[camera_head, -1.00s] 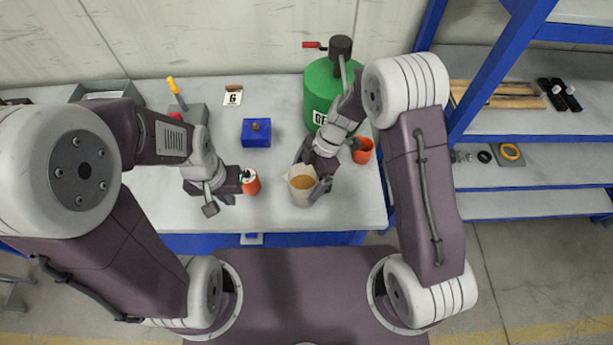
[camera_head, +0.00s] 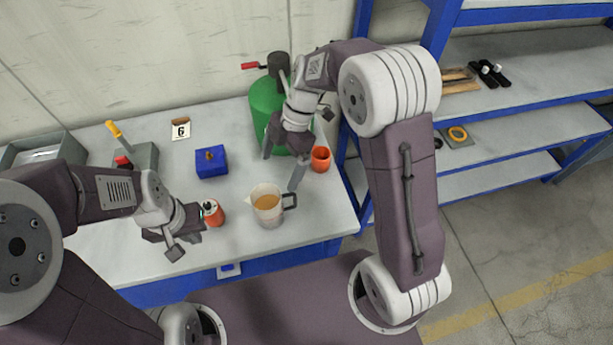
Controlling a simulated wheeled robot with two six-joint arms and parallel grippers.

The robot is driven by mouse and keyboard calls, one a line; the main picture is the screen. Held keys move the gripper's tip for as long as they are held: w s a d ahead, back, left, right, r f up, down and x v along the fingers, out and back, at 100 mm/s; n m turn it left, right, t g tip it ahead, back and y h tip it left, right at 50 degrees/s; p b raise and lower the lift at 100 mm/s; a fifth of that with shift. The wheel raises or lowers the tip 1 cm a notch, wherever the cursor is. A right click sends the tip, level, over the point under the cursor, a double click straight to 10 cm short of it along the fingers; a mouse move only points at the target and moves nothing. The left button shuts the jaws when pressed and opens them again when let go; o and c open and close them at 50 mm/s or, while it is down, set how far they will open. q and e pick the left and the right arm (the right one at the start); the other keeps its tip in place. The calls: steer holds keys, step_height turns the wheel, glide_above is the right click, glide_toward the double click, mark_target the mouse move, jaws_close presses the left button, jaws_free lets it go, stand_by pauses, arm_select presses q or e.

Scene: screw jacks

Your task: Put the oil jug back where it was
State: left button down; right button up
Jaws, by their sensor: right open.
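The oil jug (camera_head: 268,208), a translucent beaker-like jug with amber oil and a dark handle on its right, stands upright near the table's front edge. My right gripper (camera_head: 282,168) is open and empty, behind and above the jug, its fingers pointing down and apart from the handle. My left gripper (camera_head: 190,232) is beside a small orange-red cylinder with a grey top (camera_head: 213,212), at the jug's left. One finger is close to the cylinder; whether it grips it cannot be told.
A green drum (camera_head: 267,112) stands behind my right gripper, with an orange cup (camera_head: 320,159) to its right. Blue shelving (camera_head: 480,105) stands at the right.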

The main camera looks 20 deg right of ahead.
steer(key=s+d+f+m+t+h, duration=0.2)
steer(key=s+d+m, duration=0.9)
steer(key=m, duration=1.1)
steer(key=shift+s+d+f+m+t+h, duration=0.3)
steer(key=shift+s+d+f+t+h, duration=0.1)
steer(key=shift+d+f+h, duration=0.45)
